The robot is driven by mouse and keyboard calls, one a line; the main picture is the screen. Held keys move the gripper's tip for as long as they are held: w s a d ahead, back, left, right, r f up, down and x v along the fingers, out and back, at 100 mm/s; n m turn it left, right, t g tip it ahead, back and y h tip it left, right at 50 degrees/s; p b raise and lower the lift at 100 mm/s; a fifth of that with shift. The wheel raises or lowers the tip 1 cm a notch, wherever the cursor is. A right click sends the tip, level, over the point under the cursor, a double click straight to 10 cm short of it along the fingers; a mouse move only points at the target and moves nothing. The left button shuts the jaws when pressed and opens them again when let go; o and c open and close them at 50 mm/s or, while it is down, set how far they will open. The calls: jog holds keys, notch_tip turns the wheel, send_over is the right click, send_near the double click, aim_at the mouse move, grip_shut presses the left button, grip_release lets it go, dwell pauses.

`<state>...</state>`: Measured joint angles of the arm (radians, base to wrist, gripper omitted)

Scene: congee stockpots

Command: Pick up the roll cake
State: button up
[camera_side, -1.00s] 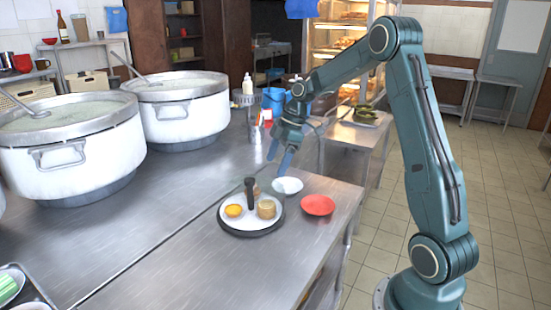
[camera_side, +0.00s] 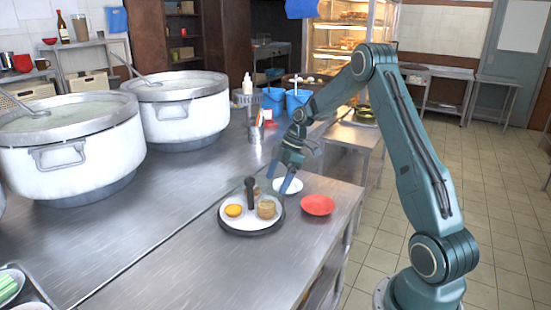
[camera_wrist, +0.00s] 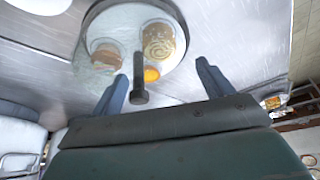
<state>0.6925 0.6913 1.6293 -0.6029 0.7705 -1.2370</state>
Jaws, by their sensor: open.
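The roll cake (camera_side: 267,209), a pale tan round piece, sits on the right side of a white plate with a dark rim (camera_side: 236,227). In the wrist view its spiral top shows (camera_wrist: 160,42). A yellow egg tart (camera_side: 233,210) and a brown pastry (camera_wrist: 106,54) share the plate. A black upright post with a knob (camera_side: 250,190) rises among them. My gripper (camera_side: 280,178) is open and empty, fingers pointing down, above and behind the plate near a white saucer. In the wrist view its fingers (camera_wrist: 162,72) are spread either side of the post, apart from the cake.
The white saucer (camera_side: 290,184) and a red dish (camera_side: 318,205) lie close to the plate. Large white stockpots (camera_side: 186,108) stand at left, with blue containers (camera_side: 297,101) behind my gripper. The steel counter (camera_side: 190,260) in front of the plate is clear.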

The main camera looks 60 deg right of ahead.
aim_at(267, 204)
jog(key=shift+x, duration=2.4)
jog(key=shift+x, duration=2.6)
jog(key=c, duration=1.1)
